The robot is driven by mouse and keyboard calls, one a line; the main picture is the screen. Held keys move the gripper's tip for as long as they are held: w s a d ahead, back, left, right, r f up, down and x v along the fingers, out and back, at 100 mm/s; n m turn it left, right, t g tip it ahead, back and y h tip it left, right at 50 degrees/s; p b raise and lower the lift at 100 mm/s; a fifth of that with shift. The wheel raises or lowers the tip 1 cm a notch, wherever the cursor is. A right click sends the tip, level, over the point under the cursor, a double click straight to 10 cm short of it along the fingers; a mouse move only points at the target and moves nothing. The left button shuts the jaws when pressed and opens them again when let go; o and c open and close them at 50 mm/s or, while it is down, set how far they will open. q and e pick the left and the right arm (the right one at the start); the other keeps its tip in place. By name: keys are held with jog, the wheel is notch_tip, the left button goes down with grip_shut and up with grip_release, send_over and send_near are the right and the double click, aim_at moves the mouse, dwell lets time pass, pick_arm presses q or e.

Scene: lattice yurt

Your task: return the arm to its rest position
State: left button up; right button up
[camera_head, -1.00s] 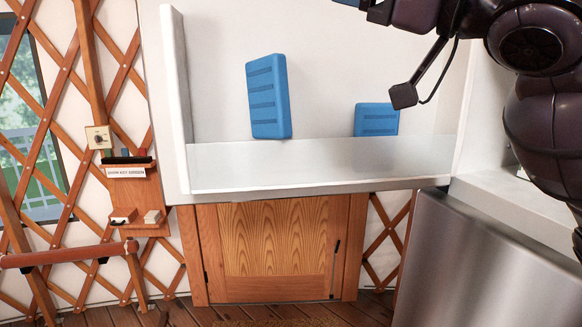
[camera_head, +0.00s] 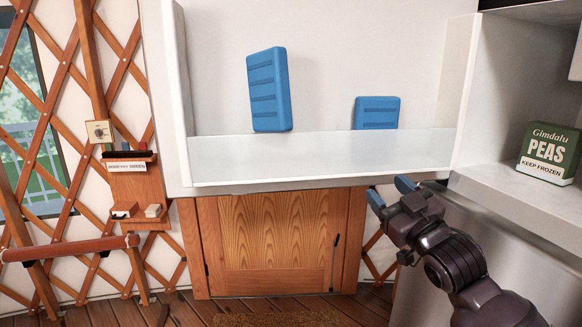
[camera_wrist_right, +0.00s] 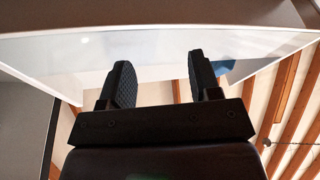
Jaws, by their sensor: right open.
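My right gripper (camera_head: 389,190) is low at the right in the head view, in front of the white shelf's lower edge. Its fingers have blue tips. In the right wrist view its two dark fingers (camera_wrist_right: 158,85) stand wide apart with nothing between them. My right arm comes in from the bottom right. My left gripper is not in view.
One blue block (camera_head: 269,90) stands upright on the white shelf (camera_head: 320,157), and a shorter blue block (camera_head: 377,113) stands farther right. A green peas box (camera_head: 548,153) sits in the right compartment. A wooden door (camera_head: 275,245) is below; a wooden rail (camera_head: 65,250) is left.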

jog(key=s+d+f+m+g+h, duration=0.1)
jog(key=s+d+f+m+h, duration=0.15)
jog(key=f, duration=0.65)
jog(key=s+d+f+m+g+h, duration=0.1)
jog(key=s+d+f+h, duration=0.15)
jog(key=f, duration=0.65)
jog(key=s+d+f+m+g+h, duration=0.1)
jog(key=s+f, duration=0.3)
jog(key=f, duration=0.5)
jog(key=s+d+f+m+g+h, duration=0.2)
jog(key=s+d+f+m+g, duration=0.1)
jog(key=s+f, duration=1.4)
jog(key=shift+s+d+f+g+h, duration=0.2)
jog(key=shift+s+g+h, duration=0.1)
jog(key=shift+s+g, duration=0.7)
